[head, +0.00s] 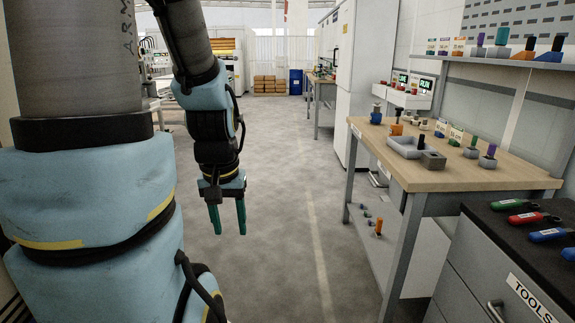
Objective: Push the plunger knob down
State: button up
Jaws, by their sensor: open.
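My gripper (228,217) hangs from my arm at the left middle of the head view, with its two green fingers apart, pointing down and empty. It is over the open floor, left of the wooden workbench (500,180) and not touching anything. I cannot tell which item is the plunger knob. Several small knobbed pieces stand on the bench, such as a purple-topped one (491,151) in a grey base and an orange and black one (397,124) near the back.
A grey tray (398,151) lies on the bench. A dark tool cabinet (480,250) with coloured-handled tools stands at the front right. A shelf (490,60) holds more small pieces. A lower bench shelf carries a few parts. The floor (280,170) in the middle is clear.

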aim_at(399, 110)
jog(key=i+z, duration=0.1)
jog(key=i, duration=0.9)
jog(key=i+j+z, duration=0.1)
jog(key=i, duration=0.85)
